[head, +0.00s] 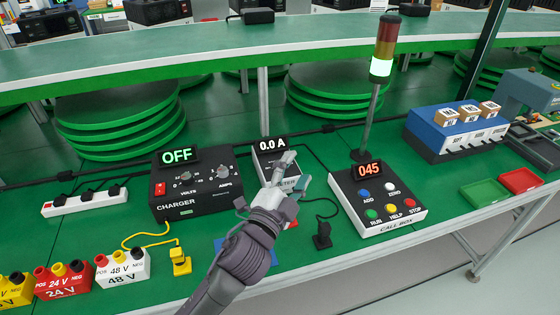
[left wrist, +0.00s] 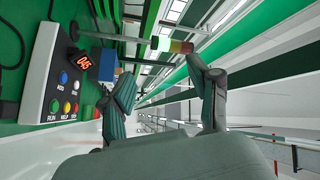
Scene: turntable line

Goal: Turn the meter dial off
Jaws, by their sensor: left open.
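The meter (head: 264,164) stands on the green bench in the head view, with a lit display (head: 273,143) on top reading 0.0 A. My left gripper (head: 294,170) is in front of it and covers much of its face, so the dial is hidden and its setting cannot be read. Only part of the meter's label shows beside the gripper. In the left wrist view the two fingers of my left gripper (left wrist: 168,98) are spread wide with nothing between them. The meter does not show in that view. I cannot tell whether the gripper touches the meter. My right gripper is out of view.
The charger (head: 195,190), reading OFF, stands left of the meter. The call box (head: 376,200), reading 045, stands right, with a signal tower (head: 383,50) behind it. A black plug (head: 322,237) and cable lie between meter and call box. A yellow plug (head: 180,262) lies before the charger.

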